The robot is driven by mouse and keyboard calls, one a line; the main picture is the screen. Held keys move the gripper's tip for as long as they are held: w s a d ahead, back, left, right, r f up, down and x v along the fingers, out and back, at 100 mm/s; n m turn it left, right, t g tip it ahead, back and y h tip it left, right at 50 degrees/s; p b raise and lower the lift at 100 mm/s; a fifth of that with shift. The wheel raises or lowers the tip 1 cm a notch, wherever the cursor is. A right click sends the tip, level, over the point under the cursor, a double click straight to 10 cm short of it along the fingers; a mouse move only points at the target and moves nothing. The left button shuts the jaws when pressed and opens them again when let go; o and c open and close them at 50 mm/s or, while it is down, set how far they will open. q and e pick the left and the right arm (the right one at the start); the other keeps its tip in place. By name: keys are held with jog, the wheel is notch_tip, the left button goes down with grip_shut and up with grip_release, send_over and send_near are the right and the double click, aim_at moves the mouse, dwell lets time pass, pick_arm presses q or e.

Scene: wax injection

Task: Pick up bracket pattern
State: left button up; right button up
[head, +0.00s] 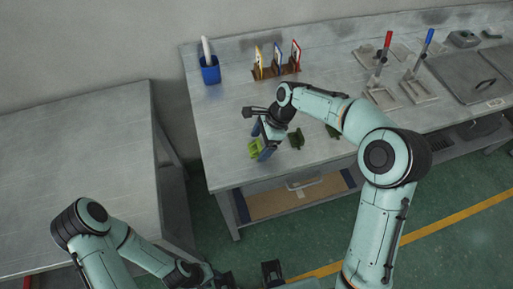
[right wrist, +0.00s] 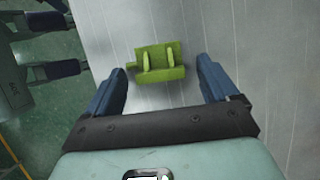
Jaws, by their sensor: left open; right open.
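A bright yellow-green bracket pattern (head: 255,148) lies on the grey workbench near its front left edge. In the right wrist view the bracket pattern (right wrist: 159,62) lies flat, with two upright ribs, ahead of and between the open fingers. My right gripper (right wrist: 164,88) is open and empty, with blue fingers apart on either side. In the head view my right gripper (head: 262,140) is over the bench, close beside the pattern and partly covering it. My left gripper (head: 248,278) is open and low at the bottom of the head view, away from the bench.
Dark green parts (head: 295,138) and (head: 333,131) lie right of my right gripper on the bench. A blue cup (head: 209,72) and a card rack (head: 276,71) stand behind. Red- and blue-handled tools stand right. A bare table (head: 80,170) is at left.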

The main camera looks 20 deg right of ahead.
jog(key=c, duration=1.1)
jog(key=shift+r, duration=0.1)
jog(key=shift+c, duration=0.2)
